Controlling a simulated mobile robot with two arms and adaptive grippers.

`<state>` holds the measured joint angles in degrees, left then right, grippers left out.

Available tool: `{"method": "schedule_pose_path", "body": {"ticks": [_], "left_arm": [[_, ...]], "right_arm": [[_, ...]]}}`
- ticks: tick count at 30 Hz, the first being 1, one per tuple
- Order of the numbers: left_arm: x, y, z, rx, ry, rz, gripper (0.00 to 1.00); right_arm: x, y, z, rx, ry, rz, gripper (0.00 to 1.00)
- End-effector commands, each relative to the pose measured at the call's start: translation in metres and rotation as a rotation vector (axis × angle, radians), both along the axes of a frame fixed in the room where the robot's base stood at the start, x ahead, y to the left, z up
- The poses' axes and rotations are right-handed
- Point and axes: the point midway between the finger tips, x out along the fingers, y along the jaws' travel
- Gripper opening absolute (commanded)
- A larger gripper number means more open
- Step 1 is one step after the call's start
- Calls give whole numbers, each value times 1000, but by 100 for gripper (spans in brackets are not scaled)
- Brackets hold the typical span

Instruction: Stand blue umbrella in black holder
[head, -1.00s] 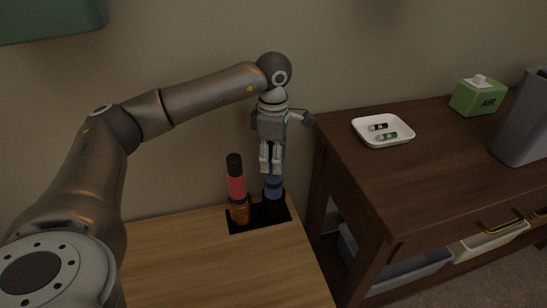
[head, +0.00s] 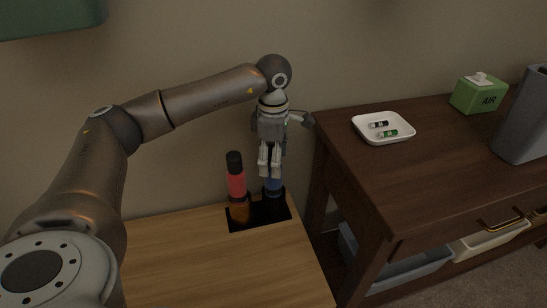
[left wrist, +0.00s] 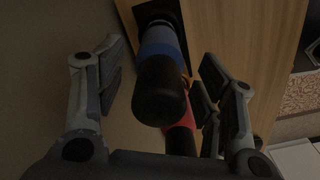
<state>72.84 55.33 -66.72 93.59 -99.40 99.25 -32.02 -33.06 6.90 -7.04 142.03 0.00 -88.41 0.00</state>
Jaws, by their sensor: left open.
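The blue umbrella (head: 273,184) is upright in the right part of the black holder (head: 272,212), at the back corner of the light wooden table. In the left wrist view, its black end (left wrist: 158,90) and blue body (left wrist: 160,42) show between the fingers. My left gripper (head: 270,172) points down over the umbrella in the head view, hiding its upper part. Its fingers are open on either side of the umbrella, with gaps visible in the left wrist view (left wrist: 160,85). My right gripper is not in view.
A red umbrella (head: 236,183) with a black top stands in the holder, close left of the blue one. The light table (head: 210,270) is otherwise clear in front. The dark table (head: 440,170) at right bears a white tray (head: 384,139), a green box (head: 478,95) and a grey bin (head: 527,120).

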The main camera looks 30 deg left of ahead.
Motion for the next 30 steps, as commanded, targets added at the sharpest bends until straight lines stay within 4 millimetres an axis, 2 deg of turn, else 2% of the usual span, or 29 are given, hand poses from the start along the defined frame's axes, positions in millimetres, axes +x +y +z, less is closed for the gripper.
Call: {"method": "schedule_pose_path", "body": {"ticks": [4,8,17,21,24,30], "left_arm": [[0,0,6,0,-1,0,62],[1,0,23,0,-3,0,62],[0,0,91,-1,-3,0,62],[0,0,115,0,-2,-1,62],[0,0,125,0,-1,-1,62],[0,0,132,0,1,0,62]], "right_arm": [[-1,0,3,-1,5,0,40],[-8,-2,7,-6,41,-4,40],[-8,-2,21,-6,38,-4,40],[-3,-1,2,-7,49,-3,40],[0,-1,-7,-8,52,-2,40],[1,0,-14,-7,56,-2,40]]}}
